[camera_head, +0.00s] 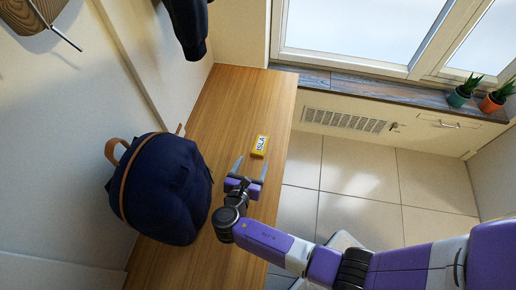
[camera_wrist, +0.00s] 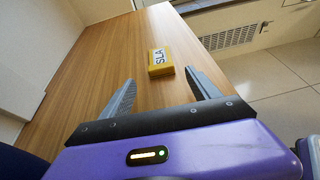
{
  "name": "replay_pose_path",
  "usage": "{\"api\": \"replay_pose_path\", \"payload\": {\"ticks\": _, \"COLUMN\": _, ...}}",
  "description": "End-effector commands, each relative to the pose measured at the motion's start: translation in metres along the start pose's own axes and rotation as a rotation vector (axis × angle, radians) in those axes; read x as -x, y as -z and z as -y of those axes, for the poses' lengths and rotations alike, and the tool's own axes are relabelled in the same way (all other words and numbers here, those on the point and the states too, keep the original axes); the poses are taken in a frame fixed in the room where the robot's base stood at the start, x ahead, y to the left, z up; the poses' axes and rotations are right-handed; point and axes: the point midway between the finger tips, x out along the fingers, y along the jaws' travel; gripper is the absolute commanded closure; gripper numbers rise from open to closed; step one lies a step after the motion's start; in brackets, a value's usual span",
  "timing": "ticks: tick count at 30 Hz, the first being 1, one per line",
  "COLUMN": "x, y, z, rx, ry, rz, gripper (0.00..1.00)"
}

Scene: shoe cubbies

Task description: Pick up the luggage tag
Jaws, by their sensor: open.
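The luggage tag (camera_head: 260,146) is a small yellow block with a white label that reads "ISLA". It lies on the wooden bench top (camera_head: 230,110), near the bench's right edge. My gripper (camera_head: 251,164) is open and empty, just short of the tag, with its fingers pointing towards it.
A dark blue backpack (camera_head: 168,190) with brown straps stands on the bench left of my gripper. A dark garment (camera_head: 189,28) hangs above the bench's far end. Two potted plants (camera_head: 463,92) stand on the windowsill. The bench beyond the tag is clear.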

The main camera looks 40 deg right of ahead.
Motion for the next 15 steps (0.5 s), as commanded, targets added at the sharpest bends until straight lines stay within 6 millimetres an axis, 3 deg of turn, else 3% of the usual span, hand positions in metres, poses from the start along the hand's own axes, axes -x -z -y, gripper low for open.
{"api": "replay_pose_path", "payload": {"ticks": 9, "x": -0.043, "y": 0.001, "z": 0.001, "rx": 0.000, "ry": 0.002, "rz": 0.001, "gripper": 0.29}}
{"api": "replay_pose_path", "payload": {"ticks": 15, "x": -0.049, "y": 0.000, "z": 0.001, "rx": 0.001, "ry": 0.000, "rz": 0.000, "gripper": 0.29}}
